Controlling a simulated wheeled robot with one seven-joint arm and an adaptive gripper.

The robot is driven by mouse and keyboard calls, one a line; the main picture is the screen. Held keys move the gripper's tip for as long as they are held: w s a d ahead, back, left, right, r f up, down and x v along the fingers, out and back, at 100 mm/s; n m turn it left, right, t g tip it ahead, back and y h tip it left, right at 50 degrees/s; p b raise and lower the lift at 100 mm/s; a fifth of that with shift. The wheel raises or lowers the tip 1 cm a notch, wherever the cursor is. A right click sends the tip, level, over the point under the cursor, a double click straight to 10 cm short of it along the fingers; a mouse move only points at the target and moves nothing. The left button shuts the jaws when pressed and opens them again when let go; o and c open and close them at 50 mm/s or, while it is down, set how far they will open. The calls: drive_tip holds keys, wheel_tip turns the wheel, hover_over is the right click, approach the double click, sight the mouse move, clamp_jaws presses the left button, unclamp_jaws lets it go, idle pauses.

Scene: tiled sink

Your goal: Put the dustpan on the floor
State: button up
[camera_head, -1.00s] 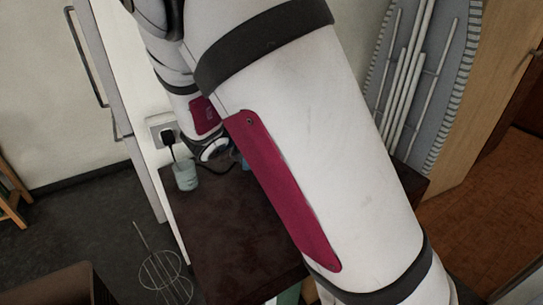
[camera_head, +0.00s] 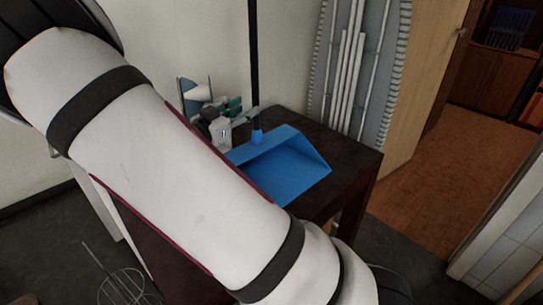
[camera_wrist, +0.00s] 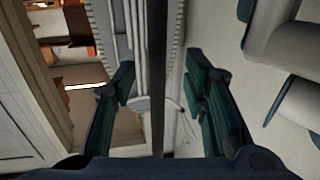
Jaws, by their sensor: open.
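The blue dustpan (camera_head: 285,168) rests on a dark brown table (camera_head: 345,150), with its black handle (camera_head: 253,55) standing upright. My arm covers part of the pan's left side in the head view. My gripper (camera_head: 246,112) is beside the lower part of the handle, just above the pan. In the wrist view my gripper (camera_wrist: 163,88) is open, with dark teal fingers to the left and right. The black handle (camera_wrist: 157,60) runs between them in that picture, with gaps on both sides. I cannot tell how deep it sits between the fingers.
A folded ironing board (camera_head: 385,75) leans at the wall behind the table. Dark floor (camera_head: 405,245) is free right of the table, with brown tiles (camera_head: 450,165) beyond. A wire stand (camera_head: 125,290) is at the lower left.

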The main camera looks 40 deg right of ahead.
sight(253, 104)
drive_tip(key=shift+b+x, duration=0.8)
drive_tip(key=shift+x, duration=1.95)
drive_tip(key=shift+s+r, duration=0.15)
clamp_jaws()
